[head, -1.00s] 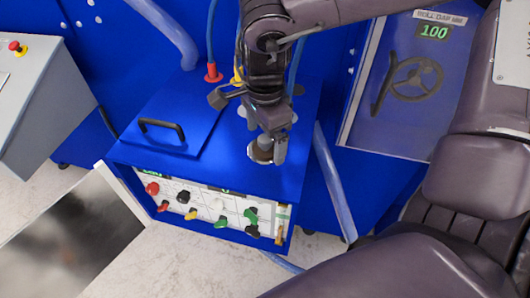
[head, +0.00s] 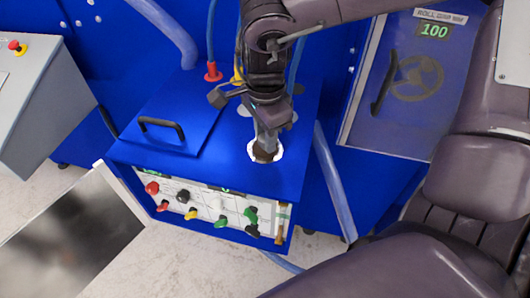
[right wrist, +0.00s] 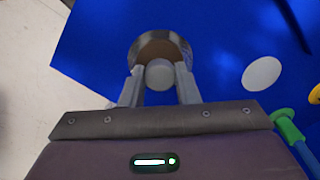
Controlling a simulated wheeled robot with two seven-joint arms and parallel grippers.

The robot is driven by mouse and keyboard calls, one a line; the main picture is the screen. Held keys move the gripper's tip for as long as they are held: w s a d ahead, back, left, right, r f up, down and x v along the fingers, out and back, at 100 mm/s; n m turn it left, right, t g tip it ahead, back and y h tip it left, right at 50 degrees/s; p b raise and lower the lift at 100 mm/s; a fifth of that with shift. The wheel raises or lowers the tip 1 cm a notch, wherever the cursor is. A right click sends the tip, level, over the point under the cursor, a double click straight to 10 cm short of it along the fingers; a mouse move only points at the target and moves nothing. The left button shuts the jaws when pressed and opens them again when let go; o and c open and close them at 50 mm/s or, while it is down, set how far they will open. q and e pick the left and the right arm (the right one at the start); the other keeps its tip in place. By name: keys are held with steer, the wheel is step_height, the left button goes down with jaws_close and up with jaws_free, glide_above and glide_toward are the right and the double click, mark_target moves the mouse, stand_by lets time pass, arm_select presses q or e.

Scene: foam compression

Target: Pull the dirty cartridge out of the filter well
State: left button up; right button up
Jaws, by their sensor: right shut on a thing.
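The dirty cartridge (head: 264,156) is a brown round piece seated in the filter well (head: 281,151), a white-rimmed round opening in the blue cabinet top. In the right wrist view the cartridge's brown face (right wrist: 160,45) has a grey round knob (right wrist: 159,76) in its middle. My right gripper (head: 266,143) points down over the well. In the right wrist view the fingers of my right gripper (right wrist: 159,72) are shut on the knob, one on each side. How deep the cartridge sits is hidden. My left gripper is not in view.
The blue cabinet top has a lid with a black handle (head: 162,127) to the left. Coloured knobs (head: 216,205) line the front panel. Red (head: 213,72) and yellow hose fittings stand behind the arm. A blue-grey hose (head: 332,185) runs down the right side.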

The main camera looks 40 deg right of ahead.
steer(key=shift+c, duration=0.2)
steer(key=shift+r+p, duration=2.9)
steer(key=shift+r, duration=1.15)
steer(key=shift+r+p, duration=0.75)
steer(key=shift+r, duration=0.55)
steer(key=shift+d, duration=0.1)
